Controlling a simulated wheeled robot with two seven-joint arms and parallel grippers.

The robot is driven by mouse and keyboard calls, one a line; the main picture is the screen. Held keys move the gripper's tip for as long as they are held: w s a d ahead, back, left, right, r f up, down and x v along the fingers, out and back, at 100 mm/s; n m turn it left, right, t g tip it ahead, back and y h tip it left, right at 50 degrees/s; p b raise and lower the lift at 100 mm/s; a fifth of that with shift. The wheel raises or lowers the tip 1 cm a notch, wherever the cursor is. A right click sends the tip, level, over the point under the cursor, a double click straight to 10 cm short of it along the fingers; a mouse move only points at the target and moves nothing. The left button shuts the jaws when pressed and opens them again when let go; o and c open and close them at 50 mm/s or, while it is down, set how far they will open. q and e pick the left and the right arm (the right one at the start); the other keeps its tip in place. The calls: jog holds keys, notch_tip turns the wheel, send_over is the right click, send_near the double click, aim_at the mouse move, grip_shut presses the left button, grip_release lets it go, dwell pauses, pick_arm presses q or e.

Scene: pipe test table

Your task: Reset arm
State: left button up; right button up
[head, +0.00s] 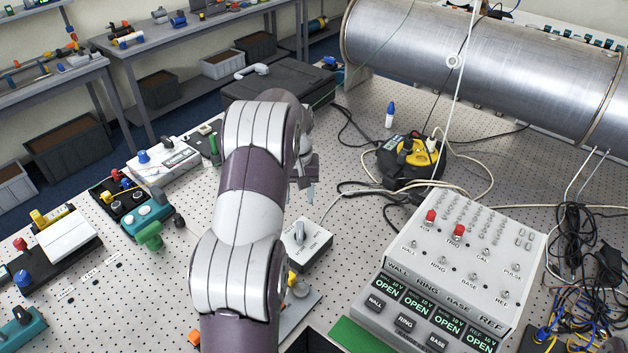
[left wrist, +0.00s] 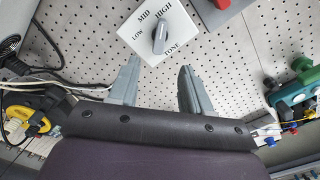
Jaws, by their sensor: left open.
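My left arm reaches up through the middle of the head view, and its grey gripper (head: 306,178) is partly hidden behind the arm's wrist. In the left wrist view both fingers of the left gripper (left wrist: 158,72) stand apart with nothing between them. A white box with a grey knob (head: 308,247) sits on the pegboard table just below the gripper in the head view. My right gripper is not in view.
A sloped control console (head: 464,255) with OPEN displays stands at right. A large metal pipe (head: 480,65) lies behind. A yellow-and-black device (head: 411,158) with loose cables sits between them. Green connectors (head: 149,235) and small modules are at left. Some bare pegboard (head: 345,100) shows near the back.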

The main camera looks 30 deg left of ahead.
pick_arm(q)
jog(key=s+d+f+m+b, duration=0.1)
jog(key=s+d+m+b, duration=0.1)
jog(key=s+d, duration=0.7)
jog(key=s+d+f+m+t+b, duration=0.1)
jog(key=s+d+f+m+b, duration=0.1)
jog(key=s+d+m, duration=0.3)
jog(key=s+d, duration=0.4)
jog(key=d, duration=0.4)
jog(key=shift+b, duration=0.4)
jog(key=shift+s+d+r, duration=0.15)
jog(key=shift+s, duration=0.1)
jog(key=shift+w, duration=0.1)
